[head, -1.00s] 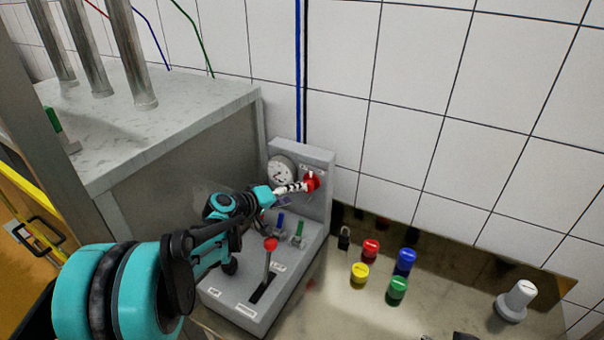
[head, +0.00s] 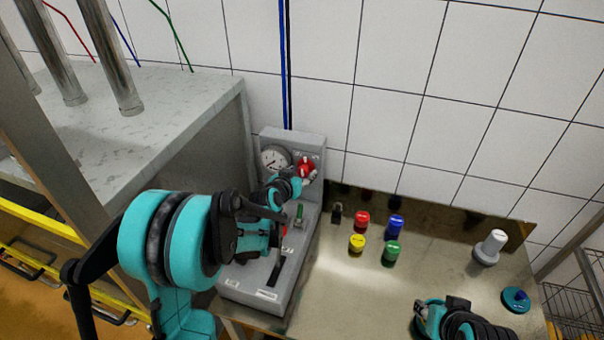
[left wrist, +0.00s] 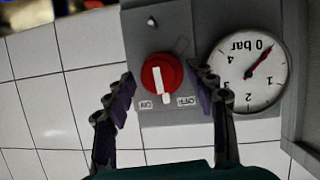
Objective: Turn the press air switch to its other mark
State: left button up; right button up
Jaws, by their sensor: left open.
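The press air switch is a round red knob (left wrist: 162,75) with a white pointer bar on a grey panel. In the left wrist view the bar points down, toward the gap between two small upside-down labels. In the head view the switch (head: 306,164) is on the upright panel of the grey console, partly hidden. My left gripper (left wrist: 166,80) is open, one finger on each side of the knob, with small gaps showing. It also shows in the head view (head: 301,178), just below the switch. My right gripper (head: 440,315) is partly in view at the bottom, its fingers unclear.
A pressure gauge (left wrist: 248,75) sits beside the switch. The console (head: 255,283) carries a lever slot and a green toggle (head: 299,215). A padlock (head: 337,213), several coloured caps (head: 362,220) and a grey-white knob (head: 490,247) stand on the bench to the right.

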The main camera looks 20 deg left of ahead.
pick_arm(q)
jog(key=shift+w+d+f, duration=0.15)
jog(key=shift+w+f, duration=0.05)
jog(key=shift+w, duration=0.3)
jog(key=c, duration=1.2)
jog(key=shift+o, duration=0.2)
jog(key=n+h+b, duration=0.2)
jog(key=n+b, duration=0.1)
jog(key=shift+a+f, duration=0.15)
jog(key=shift+a, duration=0.05)
jog(key=shift+n+t+h+b, duration=0.3)
jog(key=shift+n+h+b, duration=0.6)
jog(key=shift+n+b, duration=0.35)
